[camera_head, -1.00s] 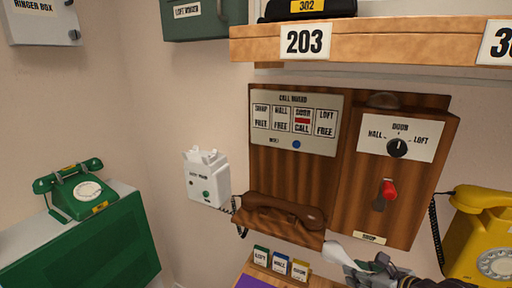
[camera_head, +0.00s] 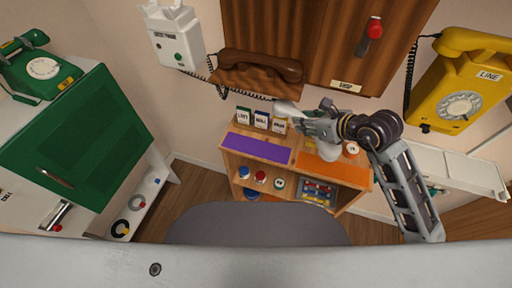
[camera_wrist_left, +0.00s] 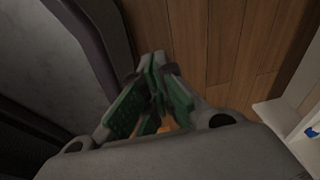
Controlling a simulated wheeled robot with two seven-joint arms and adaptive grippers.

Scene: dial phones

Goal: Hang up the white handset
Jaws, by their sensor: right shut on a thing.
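The white entry phone (camera_head: 174,36) hangs on the wall at the upper left of the head view, with no handset on its cradle. My right gripper (camera_head: 312,124) is shut on the white handset (camera_head: 328,152) above the small wooden shelf. One handset end sticks out to the left of the fingers and the other below them; the gripper hides its middle. The handset is apart from the entry phone, to its lower right. My left gripper (camera_wrist_left: 156,62) shows only in the left wrist view, its fingertips together and nothing seen between them.
A brown handset (camera_head: 262,66) rests on a wooden ledge between the entry phone and my right gripper. A yellow phone (camera_head: 462,82) is at right, a green phone (camera_head: 40,66) on a green cabinet (camera_head: 78,135) at left. The wooden shelf (camera_head: 250,163) stands below.

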